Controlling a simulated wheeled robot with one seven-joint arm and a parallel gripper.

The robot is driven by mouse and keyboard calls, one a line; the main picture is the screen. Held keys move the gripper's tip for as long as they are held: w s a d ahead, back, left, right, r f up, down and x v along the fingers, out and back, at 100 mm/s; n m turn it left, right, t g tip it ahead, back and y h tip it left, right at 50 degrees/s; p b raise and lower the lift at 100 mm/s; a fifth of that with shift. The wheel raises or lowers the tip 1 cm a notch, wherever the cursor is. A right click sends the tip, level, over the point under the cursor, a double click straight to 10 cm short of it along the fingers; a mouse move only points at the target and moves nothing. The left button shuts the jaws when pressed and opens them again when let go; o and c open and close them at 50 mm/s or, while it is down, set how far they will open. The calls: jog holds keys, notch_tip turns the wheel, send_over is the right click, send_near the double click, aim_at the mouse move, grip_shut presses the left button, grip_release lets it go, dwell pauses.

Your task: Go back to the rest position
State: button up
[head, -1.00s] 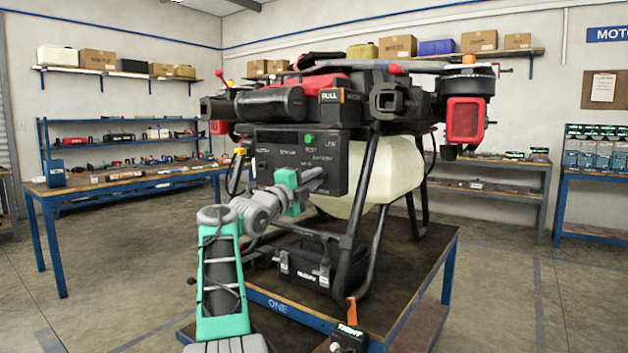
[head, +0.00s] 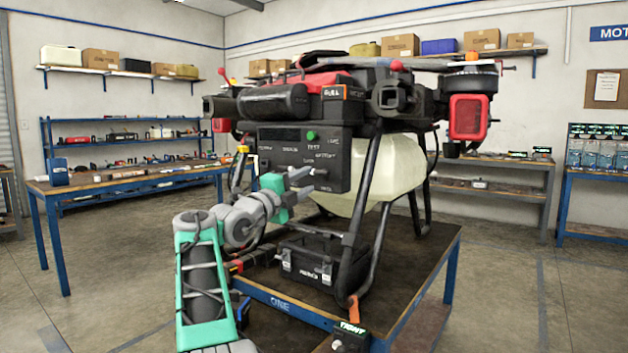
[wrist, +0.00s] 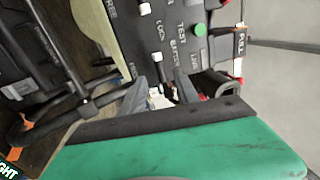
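A large spray drone (head: 345,100) with black legs and a pale tank (head: 375,180) stands on the table. Its dark front panel (head: 275,150) carries small switches, white labels and a green button (head: 311,135). My gripper (head: 318,174) is in front of the panel's lower right part. In the wrist view, the two grey fingers of my gripper (wrist: 161,90) are apart, close to the panel (wrist: 165,35) and its switches. A small white part shows between them, and nothing is clearly held. Whether the fingers touch the panel cannot be told.
The drone's blue-framed table (head: 420,262) has a black case (head: 308,262) under the drone. A small box (head: 350,338) is at its front edge. Another table (head: 130,180) stands left, and shelves line the walls. Open floor (head: 500,310) lies right.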

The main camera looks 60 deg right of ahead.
jog(key=shift+v, duration=1.15)
